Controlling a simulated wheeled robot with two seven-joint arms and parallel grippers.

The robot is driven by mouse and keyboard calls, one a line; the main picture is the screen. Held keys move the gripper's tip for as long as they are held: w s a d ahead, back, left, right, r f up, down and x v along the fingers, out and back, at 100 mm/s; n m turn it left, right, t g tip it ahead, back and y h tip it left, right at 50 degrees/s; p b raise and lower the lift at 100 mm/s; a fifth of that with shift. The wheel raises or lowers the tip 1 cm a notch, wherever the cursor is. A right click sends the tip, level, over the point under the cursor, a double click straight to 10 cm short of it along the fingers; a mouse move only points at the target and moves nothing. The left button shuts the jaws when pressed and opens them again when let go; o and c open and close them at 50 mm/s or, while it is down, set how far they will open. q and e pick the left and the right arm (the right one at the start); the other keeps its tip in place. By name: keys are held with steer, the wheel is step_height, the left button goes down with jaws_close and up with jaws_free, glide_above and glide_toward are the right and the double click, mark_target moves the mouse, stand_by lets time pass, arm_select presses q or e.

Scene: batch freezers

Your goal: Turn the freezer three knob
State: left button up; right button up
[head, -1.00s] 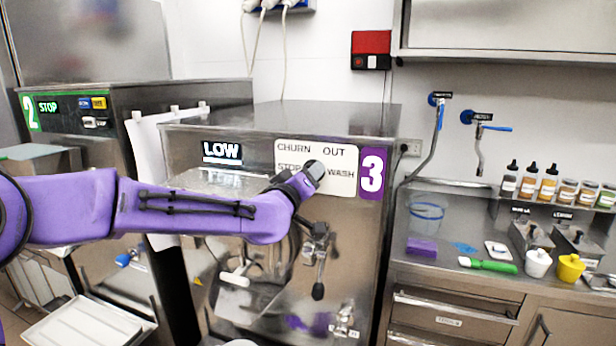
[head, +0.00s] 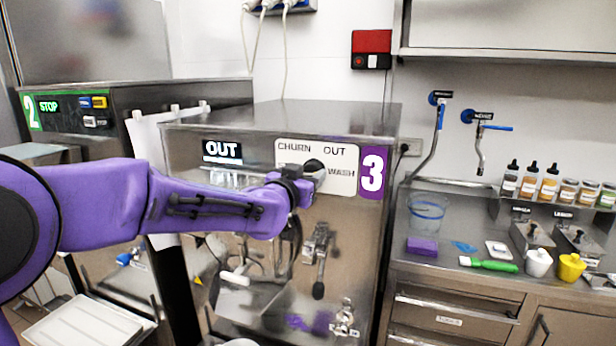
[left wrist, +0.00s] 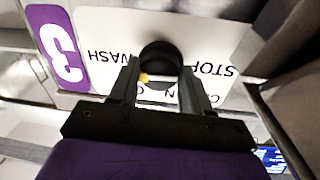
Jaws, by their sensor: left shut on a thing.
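Freezer three (head: 340,240) is a steel machine with a purple "3" label (head: 372,173). Its white dial panel (head: 342,152) reads CHURN, OUT, WASH and a word partly hidden by my gripper. The black round knob (head: 314,168) is on that panel; it also shows in the left wrist view (left wrist: 160,58). Its display (head: 222,151) reads OUT. My left gripper (head: 305,180) reaches in from the left and is shut on the knob, with one finger on each side of it in the left wrist view (left wrist: 172,88). My right gripper is not in view.
A lever and spout (head: 319,250) stick out of the freezer's front below the knob. Freezer two (head: 80,130) stands at the left, its display reading STOP. A steel counter (head: 440,275) with cups, bottles and a green-handled tool is at the right.

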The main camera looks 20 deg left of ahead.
arm_select(q)
steer(key=shift+r+m, duration=0.15)
steer(key=shift+m, duration=0.25)
steer(key=o, duration=0.9)
steer(key=shift+c, duration=0.2)
steer(key=shift+o, duration=1)
